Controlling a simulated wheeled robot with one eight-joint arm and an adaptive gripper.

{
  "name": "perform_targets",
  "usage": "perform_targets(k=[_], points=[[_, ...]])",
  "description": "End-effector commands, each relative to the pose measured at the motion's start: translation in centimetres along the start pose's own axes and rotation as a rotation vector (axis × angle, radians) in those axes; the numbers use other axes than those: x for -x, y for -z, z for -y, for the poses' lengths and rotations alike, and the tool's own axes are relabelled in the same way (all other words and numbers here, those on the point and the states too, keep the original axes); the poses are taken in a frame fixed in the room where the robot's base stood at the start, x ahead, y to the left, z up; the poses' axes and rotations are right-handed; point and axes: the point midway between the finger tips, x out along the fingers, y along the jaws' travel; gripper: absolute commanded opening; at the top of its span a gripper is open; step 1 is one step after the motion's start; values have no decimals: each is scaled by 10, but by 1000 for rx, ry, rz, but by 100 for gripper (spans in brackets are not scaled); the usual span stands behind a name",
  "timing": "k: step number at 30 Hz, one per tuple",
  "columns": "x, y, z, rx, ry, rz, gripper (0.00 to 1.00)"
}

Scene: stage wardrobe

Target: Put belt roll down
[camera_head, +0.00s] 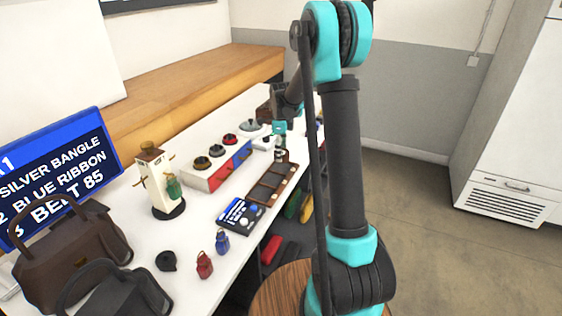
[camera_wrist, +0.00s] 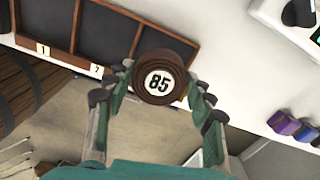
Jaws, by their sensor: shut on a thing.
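The belt roll (camera_wrist: 160,76) is a brown coil with a white disc reading 85, in the middle of the wrist view. My gripper (camera_wrist: 158,90) is shut on it, with a finger at each side. In the head view my gripper (camera_head: 280,146) is at the far end of the brown compartment tray (camera_head: 270,184); the roll is too small there to make out clearly. In the wrist view the tray (camera_wrist: 118,42) lies left of the roll, with dark empty compartments and number labels along its edge. I cannot tell the roll's height above the table.
A sign (camera_head: 62,172) lists silver bangle, blue ribbon and belt 85. A drawer box (camera_head: 217,163), a figure stand (camera_head: 158,182), a dark coil (camera_head: 166,261), small red (camera_head: 205,265) and blue (camera_head: 222,241) bags and a brown handbag (camera_head: 75,250) stand on the white table.

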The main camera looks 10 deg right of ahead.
Motion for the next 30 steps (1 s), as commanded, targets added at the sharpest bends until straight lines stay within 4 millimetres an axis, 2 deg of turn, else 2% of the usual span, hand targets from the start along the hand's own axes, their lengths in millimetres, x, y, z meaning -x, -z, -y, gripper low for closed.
perform_targets(k=[7, 13, 24, 25, 30], points=[[-17, 0, 0, 0, 0, 0, 22], [-43, 0, 0, 0, 0, 0, 22], [-48, 0, 0, 0, 0, 0, 22], [-48, 0, 0, 0, 0, 0, 55], [-48, 0, 0, 0, 0, 0, 74]])
